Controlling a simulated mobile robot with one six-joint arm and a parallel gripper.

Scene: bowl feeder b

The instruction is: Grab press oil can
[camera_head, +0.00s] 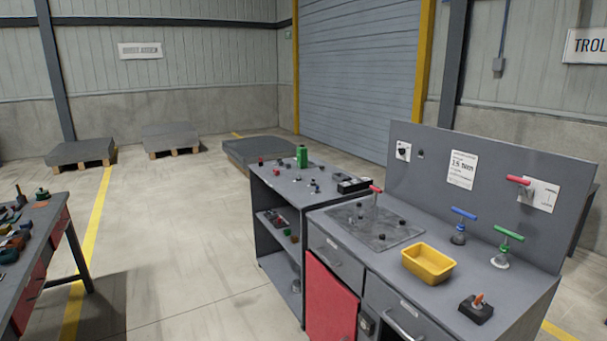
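A small green can or bottle (302,156) stands upright at the back of the grey shelf bench (268,184) in the middle. A darker green, squat can-like object (42,194) sits at the back of the table at the left edge. I cannot tell from any label which of these is the press oil can. My gripper is not in view, so nothing shows of its position or whether it holds anything.
A workbench (460,292) at right carries a yellow bin (429,263), T-handled tools and a dark block (476,308). A red-fronted table (60,228) at left is cluttered. Open floor (180,235) lies between. Pallets (80,152) stand behind.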

